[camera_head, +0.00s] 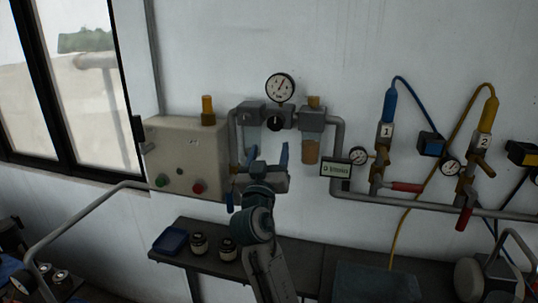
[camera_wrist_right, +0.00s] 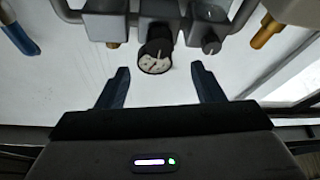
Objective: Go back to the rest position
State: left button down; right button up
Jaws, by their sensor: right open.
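My right gripper (camera_head: 268,158) is raised in front of the wall piping in the head view, with its two blue fingers spread apart and nothing between them. In the right wrist view the open fingers (camera_wrist_right: 160,88) point toward a round white gauge (camera_wrist_right: 154,62) that lies beyond them. In the head view a round gauge (camera_head: 281,88) sits on top of the filter unit, above the gripper. My right forearm hides part of the shelf and lower pipes. My left gripper is not seen.
A beige control box (camera_head: 180,150) with green and red buttons is left of the gripper. A grey shelf (camera_head: 310,262) below carries a blue tray (camera_head: 170,241) and two small jars (camera_head: 199,243). Valves with red handles (camera_head: 407,187) line the pipe at right. A handrail (camera_head: 90,212) crosses lower left.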

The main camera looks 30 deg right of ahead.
jog(key=s+f+n+g+y, duration=0.15)
jog(key=s+f+y, duration=0.3)
jog(key=f, duration=0.75)
jog(key=s+f+n+g+y, duration=0.1)
jog(key=s+f+g+y, duration=0.3)
jog(key=f, duration=0.8)
jog(key=s+a+f+n+g+y, duration=0.2)
jog(key=s+a+f+g+y, duration=0.15)
jog(key=s+f, duration=0.75)
jog(key=s+a+f+n+g+y, duration=0.25)
jog(key=s+a+f+g, duration=0.35)
jog(key=s, duration=0.9)
jog(key=d+f+t+b, duration=0.1)
jog(key=d+f+b, duration=0.1)
jog(key=f, duration=1.5)
jog(key=d+f+b, duration=0.2)
jog(key=f, duration=1.5)
pick_arm(q)
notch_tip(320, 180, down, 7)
jog(key=b, duration=0.3)
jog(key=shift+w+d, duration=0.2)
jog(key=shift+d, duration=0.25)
pick_arm(e)
jog(key=s+d+f+g, duration=0.1)
jog(key=s+f, duration=1.7)
jog(key=f, duration=0.4)
jog(key=shift+s+m, duration=0.3)
